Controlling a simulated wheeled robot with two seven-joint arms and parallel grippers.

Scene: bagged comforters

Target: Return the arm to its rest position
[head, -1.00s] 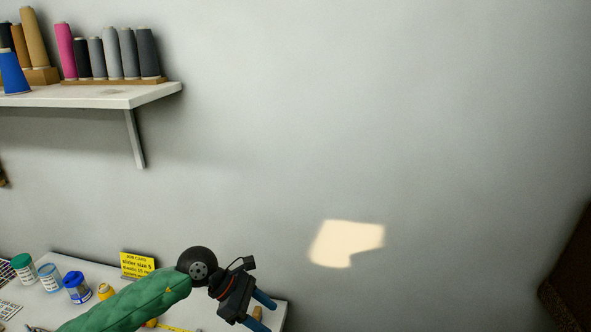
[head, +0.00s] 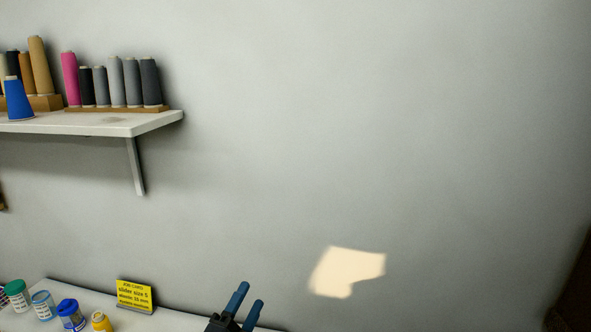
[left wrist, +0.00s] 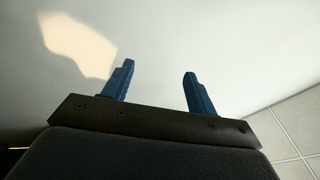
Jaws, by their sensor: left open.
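My left gripper (head: 246,302) shows at the bottom of the head view, over the right end of the work table. Its two blue fingers point up and are apart, with nothing between them. In the left wrist view the fingers (left wrist: 159,78) are also spread and empty, with pale wall behind them. Most of my left arm is below the frame. My right gripper is in neither view.
The table (head: 190,318) holds a yellow job card (head: 135,296) and several jars (head: 70,314) at the left. A wall shelf (head: 140,122) carries thread cones (head: 117,82). The wall to the right is bare, with a light patch (head: 347,272).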

